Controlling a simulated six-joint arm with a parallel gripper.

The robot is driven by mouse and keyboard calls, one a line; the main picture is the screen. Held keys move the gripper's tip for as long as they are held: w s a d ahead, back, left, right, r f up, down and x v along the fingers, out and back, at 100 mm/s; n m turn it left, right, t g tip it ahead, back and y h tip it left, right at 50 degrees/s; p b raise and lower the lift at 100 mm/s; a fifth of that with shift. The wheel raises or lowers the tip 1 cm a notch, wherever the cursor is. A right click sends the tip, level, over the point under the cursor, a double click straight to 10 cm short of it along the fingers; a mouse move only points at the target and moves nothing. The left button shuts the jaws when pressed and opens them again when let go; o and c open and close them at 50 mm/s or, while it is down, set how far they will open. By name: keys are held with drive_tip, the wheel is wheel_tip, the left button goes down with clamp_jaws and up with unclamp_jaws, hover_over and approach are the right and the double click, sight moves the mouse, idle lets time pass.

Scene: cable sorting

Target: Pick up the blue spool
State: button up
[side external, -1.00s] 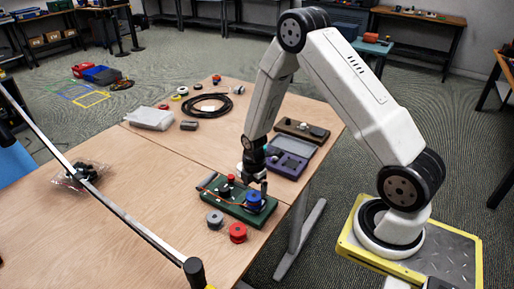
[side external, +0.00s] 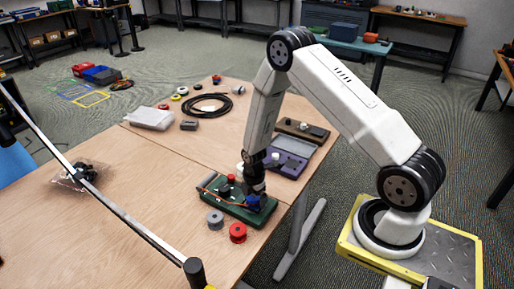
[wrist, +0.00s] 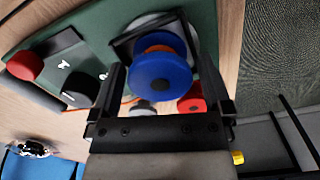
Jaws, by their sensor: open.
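The blue spool (wrist: 161,76) sits on the green board (side external: 233,211), near its right end. In the wrist view it lies between the two fingers of my gripper (wrist: 167,95), which is open. The fingers reach down on either side of the spool, with a small gap at the sides. A dark square holder shows around the spool's base. In the side view my gripper (side external: 256,194) is right over the spool and hides most of it.
A grey spool (side external: 215,219) and a red spool (side external: 238,232) stand on the table in front of the board. A purple case (side external: 289,162) lies open behind it.

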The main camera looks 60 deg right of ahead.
idle(0.4)
drive_tip(key=c, duration=1.2)
drive_tip(key=shift+r, duration=0.15)
drive_tip(key=shift+c, duration=0.2)
drive_tip(key=shift+r, duration=0.75)
drive_tip(key=s+a+r, duration=0.3)
drive_tip(key=s+r, duration=0.8)
drive_tip(key=s, duration=0.2)
drive_tip(key=shift+s, duration=0.35)
drive_tip(key=shift+r, duration=0.1)
drive_tip(key=shift+w, duration=0.1)
